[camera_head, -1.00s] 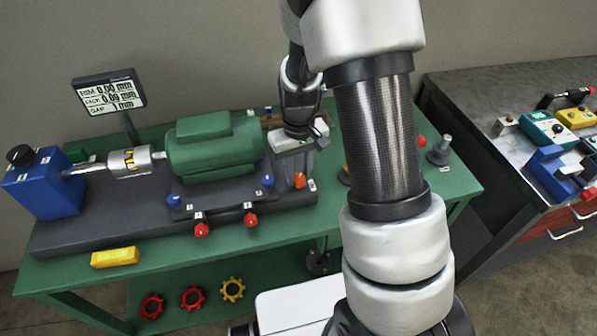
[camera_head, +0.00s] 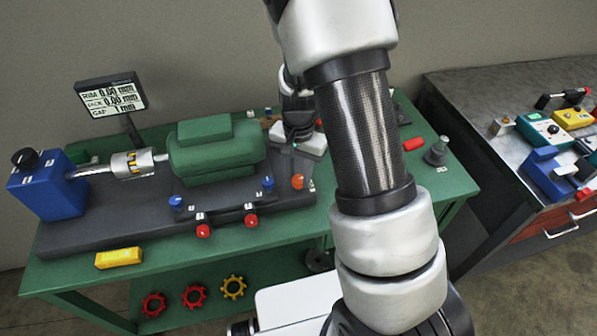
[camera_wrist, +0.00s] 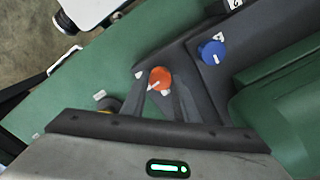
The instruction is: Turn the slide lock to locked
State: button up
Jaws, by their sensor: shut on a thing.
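An orange knob with a white pointer stands at the right end of the dark machine base; it shows in the head view (camera_head: 297,181) and the wrist view (camera_wrist: 161,78). It appears to be the slide lock. In the wrist view its pointer aims to the lower left, and white labels beside it are too small to read. My gripper (camera_wrist: 166,92) has its dark fingers at either side of this knob, shut on it. In the head view the pale gripper body (camera_head: 312,146) is just behind and above the knob, and the fingers are hard to make out.
A blue knob (camera_wrist: 212,52) stands close beside the orange one. The green motor (camera_head: 215,150) is left of my gripper. Two red knobs (camera_head: 203,231) (camera_head: 251,220) line the base's front. A yellow block (camera_head: 119,258) lies on the green bench. The bench's front right is fairly clear.

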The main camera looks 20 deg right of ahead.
aim_at(299, 178)
jog(key=shift+m, duration=0.6)
jog(key=o, duration=1.1)
jog(key=shift+c, duration=0.2)
notch_tip(299, 178, up, 18)
jog(key=p, duration=0.2)
jog(key=shift+f, duration=0.25)
jog(key=shift+r, duration=0.1)
jog(key=s+r+n+t+p, duration=0.4)
jog(key=s+r+n, duration=0.5)
jog(key=s+r, duration=0.8)
jog(key=shift+s+r+t, duration=0.2)
jog(key=shift+s+t, duration=0.25)
jog(key=shift+t, duration=0.35)
